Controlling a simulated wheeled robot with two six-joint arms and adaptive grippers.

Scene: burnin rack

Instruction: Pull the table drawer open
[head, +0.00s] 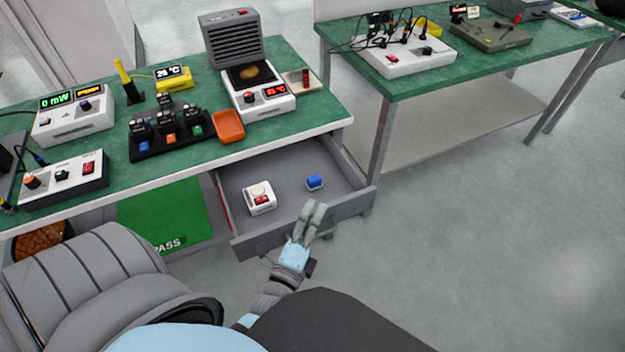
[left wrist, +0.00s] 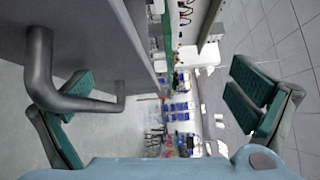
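The table drawer (head: 292,226) stands open, pulled well out from under the green-topped table (head: 240,150). A small white device and a blue block lie inside. My left gripper (head: 313,215) is at the drawer's front, right of its middle. In the left wrist view the grey handle (left wrist: 38,65) stands out from the drawer front (left wrist: 95,40). My left gripper (left wrist: 165,95) has its fingers wide apart. One finger is at the handle, partly hidden behind its bar; I cannot tell whether they touch. The other finger is clear of it. My right gripper is not in view.
The white device (head: 260,198) and blue block (head: 315,182) sit apart in the drawer. A green PASS mat (head: 165,215) lies left of the drawer. A second green table (head: 400,85) stands to the right. The floor (head: 480,230) at the right is clear.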

